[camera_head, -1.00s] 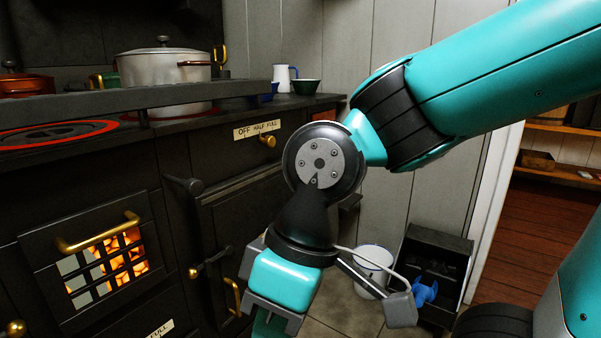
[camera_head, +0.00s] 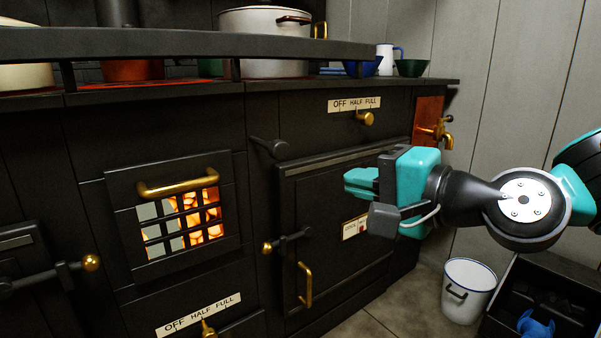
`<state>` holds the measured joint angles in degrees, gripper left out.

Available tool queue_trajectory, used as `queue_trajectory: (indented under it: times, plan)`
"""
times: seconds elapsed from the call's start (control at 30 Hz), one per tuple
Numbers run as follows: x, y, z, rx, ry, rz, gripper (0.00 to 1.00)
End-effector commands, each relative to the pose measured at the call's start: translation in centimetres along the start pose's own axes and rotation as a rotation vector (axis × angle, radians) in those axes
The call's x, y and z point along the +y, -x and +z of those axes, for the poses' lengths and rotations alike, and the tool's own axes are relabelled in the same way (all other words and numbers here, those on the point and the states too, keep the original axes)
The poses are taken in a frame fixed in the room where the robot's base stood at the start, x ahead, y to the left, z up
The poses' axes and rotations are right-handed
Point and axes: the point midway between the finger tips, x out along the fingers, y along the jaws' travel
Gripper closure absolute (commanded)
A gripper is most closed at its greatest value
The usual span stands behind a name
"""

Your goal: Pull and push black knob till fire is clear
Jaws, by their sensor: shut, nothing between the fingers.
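The black knob (camera_head: 270,148) sticks out from the dark stove front, between the fire door and the oven door. To its left, the fire window (camera_head: 180,222) shows orange glow behind a black grid. Its left part is covered by pale grey patches. My gripper (camera_head: 360,196) is shut and empty, pointing left in front of the oven door. It is to the right of the black knob and lower, apart from it. The fingertips are seen from the side, partly behind the gripper's own body.
A brass handle (camera_head: 178,186) crosses the fire door. The oven door (camera_head: 335,270) has a brass-ended latch (camera_head: 285,241). A brass knob (camera_head: 366,118) sits under an OFF HALF FULL label. A brass tap (camera_head: 437,133) is at the right. A white bucket (camera_head: 466,290) stands on the floor.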

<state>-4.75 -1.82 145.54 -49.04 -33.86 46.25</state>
Motion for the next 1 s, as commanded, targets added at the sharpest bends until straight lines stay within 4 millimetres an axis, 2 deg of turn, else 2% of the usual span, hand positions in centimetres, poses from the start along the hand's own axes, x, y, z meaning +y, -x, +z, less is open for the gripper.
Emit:
queue_trajectory:
  times: [0.17, 0.6, 0.9, 1.0]
  plan:
    - [-0.5, -0.2, -1.8, 0.074, -0.107, -0.086, 1.00]
    - [-1.3, -2.6, -2.1, 0.078, -0.117, -0.084, 1.00]
    - [-1.4, -5.1, -2.2, 0.078, -0.116, -0.084, 1.00]
    - [-1.8, -7.3, -2.3, 0.074, -0.108, -0.089, 1.00]
